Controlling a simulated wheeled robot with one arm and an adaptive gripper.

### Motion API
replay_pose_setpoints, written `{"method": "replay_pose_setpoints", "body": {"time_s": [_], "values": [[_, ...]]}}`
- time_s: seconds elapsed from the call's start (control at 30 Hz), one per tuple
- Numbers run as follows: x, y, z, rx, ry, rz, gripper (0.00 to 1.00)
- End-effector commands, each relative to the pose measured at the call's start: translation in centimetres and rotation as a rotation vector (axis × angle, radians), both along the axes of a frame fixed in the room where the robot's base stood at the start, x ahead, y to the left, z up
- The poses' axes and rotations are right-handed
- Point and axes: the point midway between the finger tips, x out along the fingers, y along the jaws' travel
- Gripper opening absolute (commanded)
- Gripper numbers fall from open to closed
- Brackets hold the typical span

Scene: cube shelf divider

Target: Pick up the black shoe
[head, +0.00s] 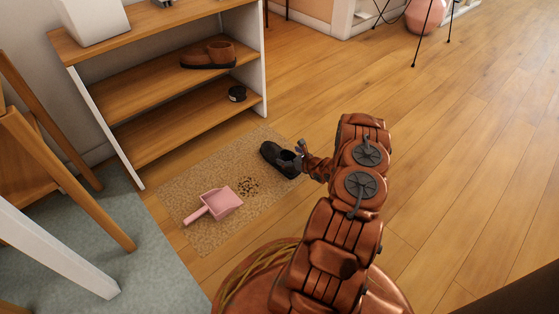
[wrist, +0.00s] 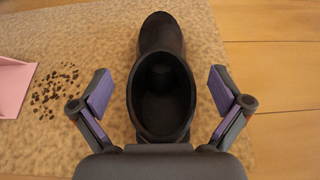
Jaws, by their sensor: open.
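The black shoe (head: 274,156) lies on the tan mat in the head view, near the mat's far right edge. In the wrist view the shoe (wrist: 162,40) points away from me, with its opening (wrist: 160,100) toward me. My gripper (wrist: 161,95) is open, with one purple-padded finger on each side of the shoe's opening. Gaps show between both fingers and the shoe. In the head view my gripper (head: 303,158) is at the shoe's right end, and part of the shoe is hidden behind it.
The mat (head: 175,190) also holds a pink dustpan (head: 222,201) and a patch of dark crumbs (head: 248,186). Wooden floor (head: 470,130) is clear to the right.

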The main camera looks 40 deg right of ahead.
Motion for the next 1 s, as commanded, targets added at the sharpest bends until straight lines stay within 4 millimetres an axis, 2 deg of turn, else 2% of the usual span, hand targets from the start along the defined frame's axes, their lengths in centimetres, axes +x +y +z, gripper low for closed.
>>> {"method": "replay_pose_setpoints", "body": {"time_s": [0.3, 0.67, 1.0], "values": [[1.9, -0.2, -0.8, -0.001, -0.004, -0.001, 1.0], [2.1, -0.1, -0.8, 0.0, -0.002, -0.001, 1.0], [2.1, -0.1, -0.8, 0.0, -0.002, 0.0, 0.65]]}}
